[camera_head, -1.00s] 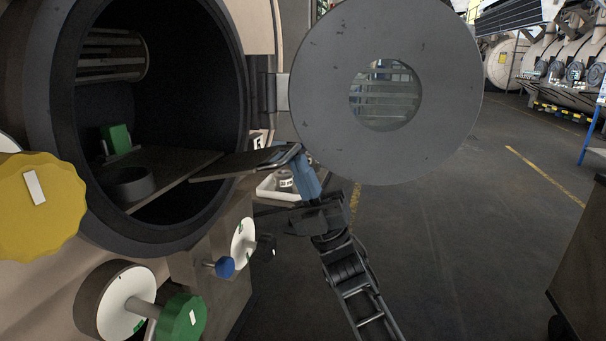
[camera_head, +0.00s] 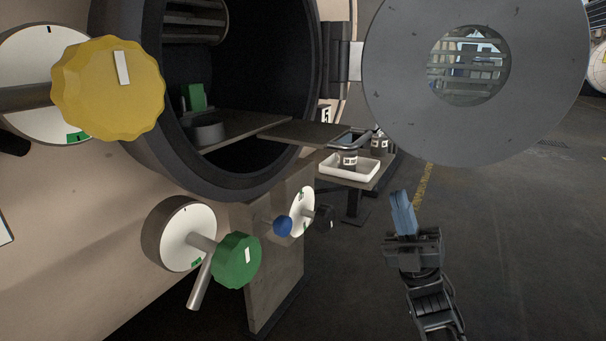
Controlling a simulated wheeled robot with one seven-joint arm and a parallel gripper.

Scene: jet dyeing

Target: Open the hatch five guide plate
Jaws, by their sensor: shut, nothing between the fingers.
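The guide plate (camera_head: 302,134) is a flat brown plate with a dark handle at its outer end (camera_head: 350,139). It sticks out to the right through the mouth of the round dark hatch (camera_head: 308,60), next to a fixed brown shelf inside. The round grey hatch door (camera_head: 400,100) with a window stands swung open to the right. My gripper (camera_head: 402,210), with blue fingers, is shut and empty. It is low and right of the plate, below the door, apart from both.
A yellow knob (camera_head: 108,88), green knob (camera_head: 236,261) and blue knob (camera_head: 283,226) project from the machine's front. A white tray (camera_head: 350,168) with jars stands on a small table behind the plate. The floor right of my gripper is clear.

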